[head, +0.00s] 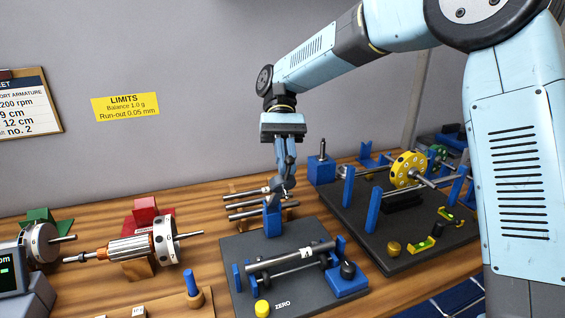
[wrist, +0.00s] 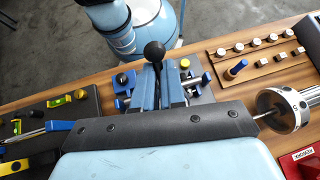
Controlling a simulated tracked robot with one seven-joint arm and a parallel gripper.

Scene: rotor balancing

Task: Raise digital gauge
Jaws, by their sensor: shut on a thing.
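My gripper (head: 287,190) points down just above the blue post (head: 272,220) at the back of the dark run-out plate (head: 240,246). Its jaws are shut on a small dark piece, which I take to be part of the digital gauge. In the wrist view a black ball on a dark stem (wrist: 154,50) shows at the fingertips. No gauge display is visible, and the fingers hide most of the held part. A grey shaft (head: 290,257) lies across the plate in front of the post.
A wound armature (head: 130,249) lies to the left, with a red block (head: 145,210) behind it. Steel rods (head: 246,205) lie close behind the post. A balancing stand with a yellow disc (head: 408,170) is at the right. A blue block with a black knob (head: 348,270) sits on the plate.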

